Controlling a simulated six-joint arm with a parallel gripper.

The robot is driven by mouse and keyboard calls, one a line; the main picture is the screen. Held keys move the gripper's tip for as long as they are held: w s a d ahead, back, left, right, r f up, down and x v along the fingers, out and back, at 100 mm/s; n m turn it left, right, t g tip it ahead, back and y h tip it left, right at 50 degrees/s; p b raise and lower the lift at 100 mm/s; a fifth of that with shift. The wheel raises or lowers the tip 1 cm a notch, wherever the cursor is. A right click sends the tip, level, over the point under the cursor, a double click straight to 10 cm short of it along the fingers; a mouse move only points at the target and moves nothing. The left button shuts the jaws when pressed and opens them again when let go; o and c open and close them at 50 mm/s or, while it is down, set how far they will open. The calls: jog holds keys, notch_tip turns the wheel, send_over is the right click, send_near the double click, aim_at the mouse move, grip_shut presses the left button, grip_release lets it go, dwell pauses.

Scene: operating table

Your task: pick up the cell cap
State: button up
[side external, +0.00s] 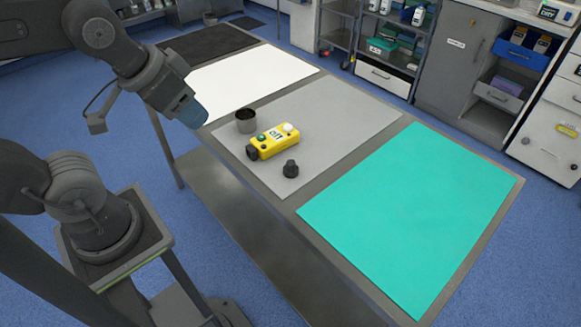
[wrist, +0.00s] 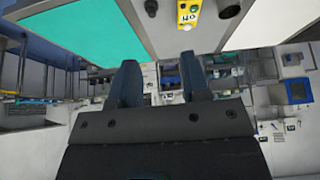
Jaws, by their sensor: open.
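A small black round piece, which looks like the cell cap (side external: 290,168), stands on the grey mat (side external: 345,112) in front of a yellow device (side external: 273,141). In the wrist view the cap (wrist: 151,8) is at the top edge, left of the yellow device (wrist: 189,14). The yellow device has a green button, a white button and a black end. My gripper (side external: 193,113) is in the air near the table's left edge, well away from the cap. In the wrist view my gripper (wrist: 162,82) has its two fingers apart with nothing between them.
A dark metal cup (side external: 246,121) stands behind the yellow device. A teal mat (side external: 415,210) lies to the right, a white mat (side external: 250,80) and a black mat (side external: 205,42) to the far left. Shelves and cabinets (side external: 455,60) stand behind the table.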

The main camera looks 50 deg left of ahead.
dwell(0.4)
jog(key=o, duration=0.5)
jog(key=shift+o, duration=0.2)
jog(key=n+g+y, duration=0.4)
jog(key=n, duration=1.1)
send_over(291, 163)
jog(key=s+d, duration=0.2)
jog(key=d, duration=0.3)
notch_tip(291, 163, down, 10)
jog(key=x, duration=0.8)
jog(key=shift+s+a+f, duration=0.15)
jog(key=shift+a+f, duration=0.05)
jog(key=shift+f, duration=0.1)
jog(key=shift+w+x, duration=0.15)
jog(key=shift+x, duration=1.15)
jog(key=shift+w+x, duration=0.15)
jog(key=shift+x, duration=1.2)
